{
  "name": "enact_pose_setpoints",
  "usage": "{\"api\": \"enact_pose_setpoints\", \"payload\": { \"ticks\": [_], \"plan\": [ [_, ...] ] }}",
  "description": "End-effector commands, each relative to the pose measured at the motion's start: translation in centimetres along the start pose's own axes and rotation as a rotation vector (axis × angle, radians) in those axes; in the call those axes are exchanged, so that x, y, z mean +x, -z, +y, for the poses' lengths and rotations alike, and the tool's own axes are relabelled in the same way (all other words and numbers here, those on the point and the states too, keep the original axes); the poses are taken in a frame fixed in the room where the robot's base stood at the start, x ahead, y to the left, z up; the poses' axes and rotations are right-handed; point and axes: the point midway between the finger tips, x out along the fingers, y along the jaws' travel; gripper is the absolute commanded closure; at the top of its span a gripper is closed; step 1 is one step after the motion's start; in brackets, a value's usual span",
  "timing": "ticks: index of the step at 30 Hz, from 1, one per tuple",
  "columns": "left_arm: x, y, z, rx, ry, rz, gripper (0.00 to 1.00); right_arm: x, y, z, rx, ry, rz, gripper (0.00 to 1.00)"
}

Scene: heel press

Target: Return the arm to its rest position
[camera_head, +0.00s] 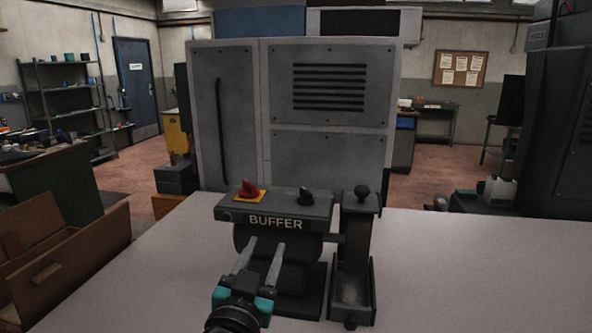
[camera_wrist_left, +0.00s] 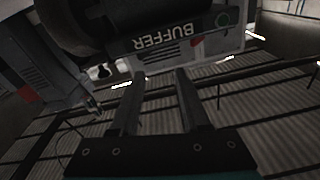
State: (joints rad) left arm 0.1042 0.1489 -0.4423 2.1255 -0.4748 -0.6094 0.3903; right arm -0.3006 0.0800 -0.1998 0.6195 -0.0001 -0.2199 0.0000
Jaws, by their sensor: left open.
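My left gripper (camera_head: 266,252) comes up from the bottom of the head view, in front of the machine labelled BUFFER (camera_head: 284,240). Its two grey fingers are apart, with nothing between them. In the left wrist view the open fingers (camera_wrist_left: 159,85) point toward the upside-down BUFFER label (camera_wrist_left: 168,38). I cannot tell whether the fingertips touch the machine. My right gripper is not in view.
The buffer stands on a pale table (camera_head: 450,260), with a red knob (camera_head: 249,189) and a black knob (camera_head: 306,197) on top. A grey cabinet (camera_head: 330,150) stands behind. The table's right side is clear.

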Motion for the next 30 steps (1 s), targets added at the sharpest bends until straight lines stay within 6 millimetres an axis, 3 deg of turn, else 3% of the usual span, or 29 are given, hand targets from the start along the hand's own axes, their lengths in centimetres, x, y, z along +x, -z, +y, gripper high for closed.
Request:
{"api": "enact_pose_setpoints", "payload": {
  "ticks": [1, 3, 6, 9, 15, 21, 30],
  "plan": [
    [-1.6, -3.4, -0.8, -0.024, 0.026, -0.122, 0.54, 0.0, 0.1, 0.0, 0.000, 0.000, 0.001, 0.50],
    [-4.3, -7.7, -1.9, -0.049, 0.053, -0.293, 0.54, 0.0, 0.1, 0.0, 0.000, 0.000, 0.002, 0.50],
    [-9.1, -13.3, -2.7, -0.074, 0.066, -0.537, 0.54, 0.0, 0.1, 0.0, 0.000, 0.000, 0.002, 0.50],
    [-14.3, -17.6, -2.8, -0.091, 0.055, -0.758, 0.54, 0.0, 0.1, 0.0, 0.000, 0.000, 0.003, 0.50],
    [-23.5, -22.1, -2.4, -0.111, -0.005, -1.084, 0.54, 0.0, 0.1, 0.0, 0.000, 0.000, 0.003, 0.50],
    [-31.6, -23.7, -1.6, -0.125, -0.087, -1.338, 0.54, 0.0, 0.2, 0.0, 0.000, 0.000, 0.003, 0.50],
    [-31.1, -31.4, -0.2, -0.123, -0.098, -1.371, 0.54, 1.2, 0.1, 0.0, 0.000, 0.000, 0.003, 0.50]
  ]
}}
